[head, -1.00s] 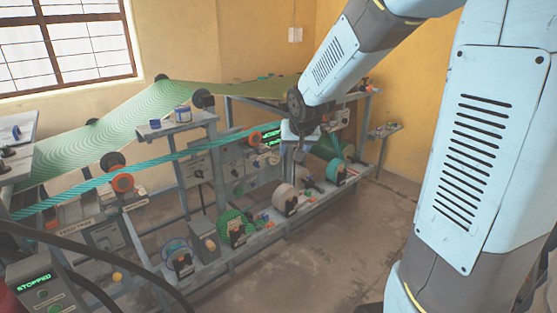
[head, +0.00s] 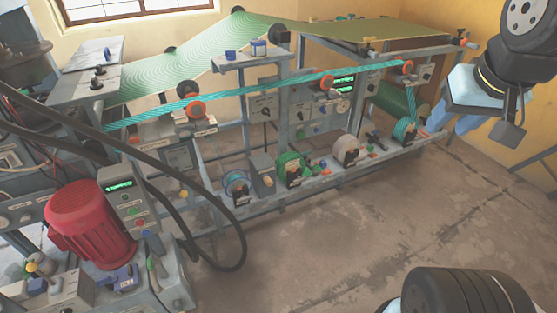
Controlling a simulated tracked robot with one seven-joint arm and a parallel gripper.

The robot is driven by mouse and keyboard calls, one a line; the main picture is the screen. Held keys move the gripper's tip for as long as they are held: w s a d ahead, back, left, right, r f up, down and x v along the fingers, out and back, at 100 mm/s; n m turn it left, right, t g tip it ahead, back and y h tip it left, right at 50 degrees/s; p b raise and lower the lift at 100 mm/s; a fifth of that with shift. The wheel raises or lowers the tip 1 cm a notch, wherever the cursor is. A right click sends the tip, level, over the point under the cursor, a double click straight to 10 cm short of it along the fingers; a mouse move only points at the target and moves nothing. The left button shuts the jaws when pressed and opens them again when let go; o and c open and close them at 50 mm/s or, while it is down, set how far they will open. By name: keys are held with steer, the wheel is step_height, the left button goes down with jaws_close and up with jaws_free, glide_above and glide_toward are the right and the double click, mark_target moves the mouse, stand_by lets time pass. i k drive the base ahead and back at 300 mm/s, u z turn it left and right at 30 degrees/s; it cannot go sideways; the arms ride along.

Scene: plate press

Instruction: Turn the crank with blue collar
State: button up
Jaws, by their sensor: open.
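I cannot make out a crank with a blue collar for certain; the fittings are small. Small blue parts show on the grey side table (head: 84,67), on top of the line's posts, and on the machine at lower left, where a blue fitting (head: 126,280) sits beside the red motor (head: 88,222). My gripper (head: 476,112) is at the right, partly hidden by my own wrist, in front of the frame's right end. It looks empty and is apart from these blue parts.
A long grey frame (head: 330,180) carries a green patterned web (head: 200,65), a teal band (head: 260,88) and several spools. Black hoses (head: 215,200) loop across the left. The concrete floor (head: 330,245) in front is clear.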

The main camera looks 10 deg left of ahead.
mark_target(267, 182)
steer(key=z, duration=1.05)
steer(key=k, duration=1.2)
steer(key=u, duration=1)
steer(key=i, duration=1)
steer(key=z, duration=0.05)
